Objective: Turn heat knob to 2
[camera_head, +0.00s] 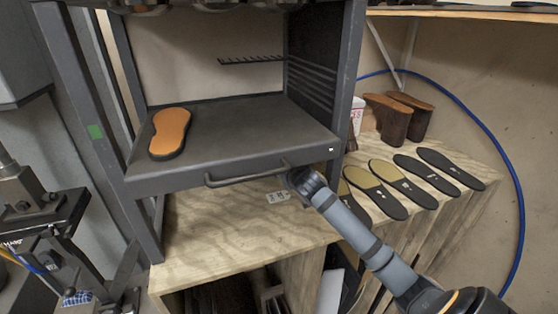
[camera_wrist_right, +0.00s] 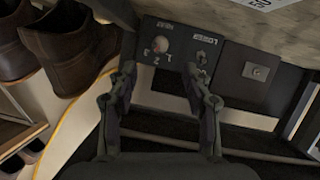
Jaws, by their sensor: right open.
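The heat knob (camera_wrist_right: 161,45) is a small, round, pale metallic knob on a dark control panel (camera_wrist_right: 175,30) in the right wrist view. Small white numerals sit around its near edge. I cannot tell which one it points to. In the head view the knob is hidden. My right gripper (camera_wrist_right: 158,72) is open and empty, with one finger on each side of the knob's lower area, apparently short of it. In the head view the right gripper (camera_head: 296,180) is at the front edge of the grey shelf, near its bar handle. My left gripper is not in view.
A toggle switch (camera_wrist_right: 201,57) sits right of the knob, beside a dark box (camera_wrist_right: 252,72). An orange sole (camera_head: 170,130) lies on the grey shelf (camera_head: 250,130).

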